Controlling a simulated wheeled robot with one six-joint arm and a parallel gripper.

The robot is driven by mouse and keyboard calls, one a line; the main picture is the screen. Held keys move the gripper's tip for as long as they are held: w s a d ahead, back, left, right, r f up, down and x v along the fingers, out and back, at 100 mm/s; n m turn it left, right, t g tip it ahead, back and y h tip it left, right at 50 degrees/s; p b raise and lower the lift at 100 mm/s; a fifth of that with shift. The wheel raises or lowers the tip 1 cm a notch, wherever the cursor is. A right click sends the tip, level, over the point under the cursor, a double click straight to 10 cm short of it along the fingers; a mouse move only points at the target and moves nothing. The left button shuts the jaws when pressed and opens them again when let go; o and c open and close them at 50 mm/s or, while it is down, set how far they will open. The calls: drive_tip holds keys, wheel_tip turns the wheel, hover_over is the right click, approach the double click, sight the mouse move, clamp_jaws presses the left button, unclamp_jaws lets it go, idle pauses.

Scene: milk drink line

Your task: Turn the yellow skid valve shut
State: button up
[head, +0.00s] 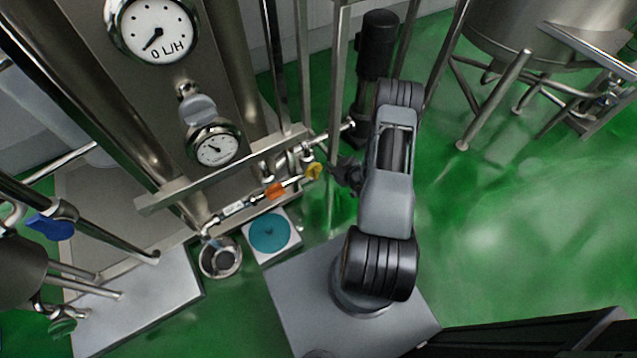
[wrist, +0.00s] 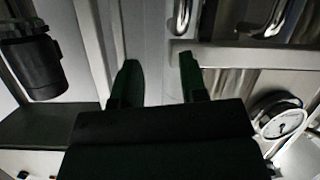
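The yellow skid valve (head: 313,171) is a small yellow handle on the thin pipe along the skid's lower rail, near the middle of the head view. My gripper (head: 345,174) is dark and sits just right of the yellow handle in the head view; whether they touch cannot be told. In the wrist view, my gripper's two dark fingers (wrist: 159,80) stand apart with nothing visible between them. The yellow valve does not show in the wrist view.
An orange handle (head: 275,190) sits on the same pipe, left of the yellow one. The skid's rail (head: 220,172) and upright posts stand close to my gripper. A black motor (head: 377,45) stands behind it. A steel pot (head: 220,258) is below. Green floor is open to the right.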

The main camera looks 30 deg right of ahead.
sight(318, 173)
drive_tip(key=s+a+f+m+t+b, duration=0.3)
drive_tip(key=s+f+t+b, duration=0.1)
drive_tip(key=s+f, duration=0.6)
drive_tip(key=w, duration=0.4)
drive_tip(key=w+a+b, duration=0.1)
drive_tip(key=w, duration=0.4)
drive_tip(key=w+a+b, duration=0.1)
drive_tip(key=w, duration=0.4)
drive_tip(key=shift+w+f, duration=0.25)
drive_tip(key=shift+f, duration=0.1)
drive_tip(key=shift+c, duration=0.2)
clamp_jaws()
